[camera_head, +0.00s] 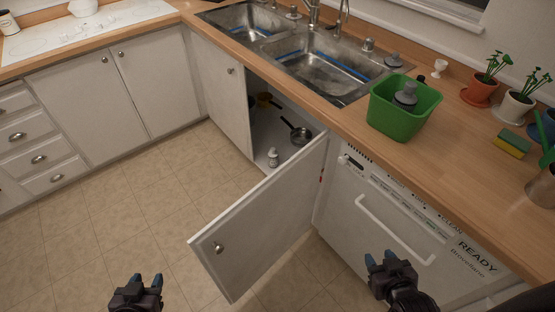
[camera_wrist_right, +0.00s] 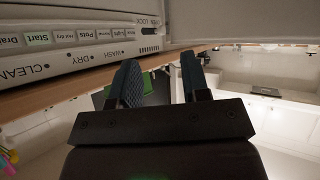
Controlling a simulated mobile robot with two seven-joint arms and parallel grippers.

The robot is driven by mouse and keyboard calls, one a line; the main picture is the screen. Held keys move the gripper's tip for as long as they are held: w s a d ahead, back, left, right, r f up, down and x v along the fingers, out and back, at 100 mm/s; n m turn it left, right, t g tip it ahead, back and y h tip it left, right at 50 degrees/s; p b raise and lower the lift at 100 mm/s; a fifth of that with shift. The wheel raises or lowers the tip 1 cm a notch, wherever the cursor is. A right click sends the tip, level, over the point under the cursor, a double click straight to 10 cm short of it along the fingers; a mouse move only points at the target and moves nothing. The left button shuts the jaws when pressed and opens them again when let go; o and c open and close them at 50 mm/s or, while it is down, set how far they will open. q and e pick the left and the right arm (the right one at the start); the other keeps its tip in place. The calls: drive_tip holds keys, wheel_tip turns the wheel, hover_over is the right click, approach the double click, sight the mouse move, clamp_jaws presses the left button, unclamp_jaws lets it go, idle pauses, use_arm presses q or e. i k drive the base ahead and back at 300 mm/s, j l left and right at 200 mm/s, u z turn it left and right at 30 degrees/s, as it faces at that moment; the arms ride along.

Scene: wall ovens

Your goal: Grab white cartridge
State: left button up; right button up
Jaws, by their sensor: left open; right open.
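A small white bottle-like item with a greyish top (camera_head: 273,158) stands upright near the front of the open cabinet under the sink. I cannot tell for certain whether it is the white cartridge. My left gripper (camera_head: 147,280) is open and empty above the floor at the bottom of the head view, well away from the cabinet. My right gripper (camera_head: 381,260) is open and empty in front of the dishwasher, to the right of the open door. Its two blue fingers stand apart with nothing between them in the right wrist view (camera_wrist_right: 160,85).
An open cabinet door (camera_head: 262,228) juts out between my right gripper and the cabinet interior. A dark pan (camera_head: 300,134) lies inside. A green tub (camera_head: 397,118) stands on the counter above the dishwasher (camera_head: 375,225). The tiled floor (camera_head: 120,215) at left is clear.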

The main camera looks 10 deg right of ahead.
sight(272, 155)
drive_tip(key=k+j+z, duration=0.1)
drive_tip(key=j+z, duration=0.3)
drive_tip(key=j, duration=0.45)
drive_tip(key=k+j, duration=0.1)
drive_tip(key=j, duration=0.65)
drive_tip(key=k+j+z, duration=0.1)
drive_tip(key=j, duration=0.25)
drive_tip(key=j+z, duration=0.2)
drive_tip(key=j, duration=0.65)
drive_tip(key=i+j+z, duration=0.1)
drive_tip(key=j, duration=0.35)
drive_tip(key=i+j, duration=0.15)
drive_tip(key=j, duration=0.3)
drive_tip(key=i+j+z, duration=0.1)
drive_tip(key=i+j, duration=0.15)
drive_tip(key=j, duration=0.3)
drive_tip(key=i+j+z, duration=0.3)
drive_tip(key=i+j, duration=0.2)
drive_tip(key=i+j+z, duration=0.1)
drive_tip(key=i+j, duration=0.2)
drive_tip(key=j, duration=0.25)
drive_tip(key=i+j+z, duration=0.3)
drive_tip(key=i+j, duration=0.45)
